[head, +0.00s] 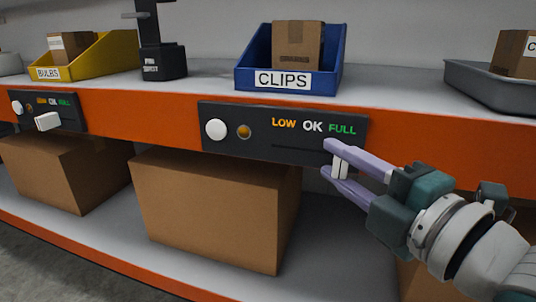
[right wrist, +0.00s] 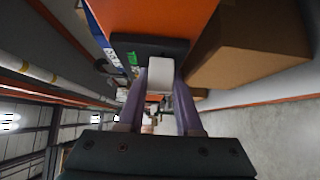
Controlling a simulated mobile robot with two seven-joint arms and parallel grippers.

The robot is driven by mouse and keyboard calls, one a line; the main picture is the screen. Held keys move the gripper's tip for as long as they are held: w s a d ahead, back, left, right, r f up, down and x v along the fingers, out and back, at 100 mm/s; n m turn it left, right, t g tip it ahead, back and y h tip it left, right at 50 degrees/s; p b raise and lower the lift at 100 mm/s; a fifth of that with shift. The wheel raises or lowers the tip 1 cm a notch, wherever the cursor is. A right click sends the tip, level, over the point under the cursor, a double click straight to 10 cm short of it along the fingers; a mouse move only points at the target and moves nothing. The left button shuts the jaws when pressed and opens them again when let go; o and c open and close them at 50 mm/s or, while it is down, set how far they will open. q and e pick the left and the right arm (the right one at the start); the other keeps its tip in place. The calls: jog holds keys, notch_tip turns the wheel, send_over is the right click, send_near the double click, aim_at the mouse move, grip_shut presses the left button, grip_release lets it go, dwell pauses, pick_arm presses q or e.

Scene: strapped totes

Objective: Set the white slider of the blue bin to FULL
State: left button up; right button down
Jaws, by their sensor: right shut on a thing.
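The blue bin (head: 247,77) labelled CLIPS stands on the upper shelf in the head view. Below it, a black panel (head: 260,148) on the orange shelf edge reads LOW, OK and FULL over a slot. My right gripper (head: 333,160) is shut on the white slider (head: 340,168), just below the word FULL near the slot's right end. The slider, partly hidden by the fingers, also shows in the right wrist view (right wrist: 160,75), between the two purple fingers. My left gripper is out of view.
The panel also carries a white round knob (head: 215,129) and an amber light (head: 244,131). To the left are a yellow BULBS bin (head: 100,57) and its own panel with a white slider (head: 47,121). A grey tray (head: 480,82) is at right. Cardboard boxes (head: 205,205) sit below.

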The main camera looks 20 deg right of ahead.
jog(key=c, duration=0.6)
grip_release()
jog(key=shift+o, duration=0.2)
jog(key=shift+s+d, duration=0.1)
jog(key=shift+s, duration=0.05)
jog(key=shift+s, duration=0.3)
jog(key=s+d+p, duration=0.1)
jog(key=s+p, duration=0.1)
jog(key=s, duration=0.7)
jog(key=shift+d, duration=0.4)
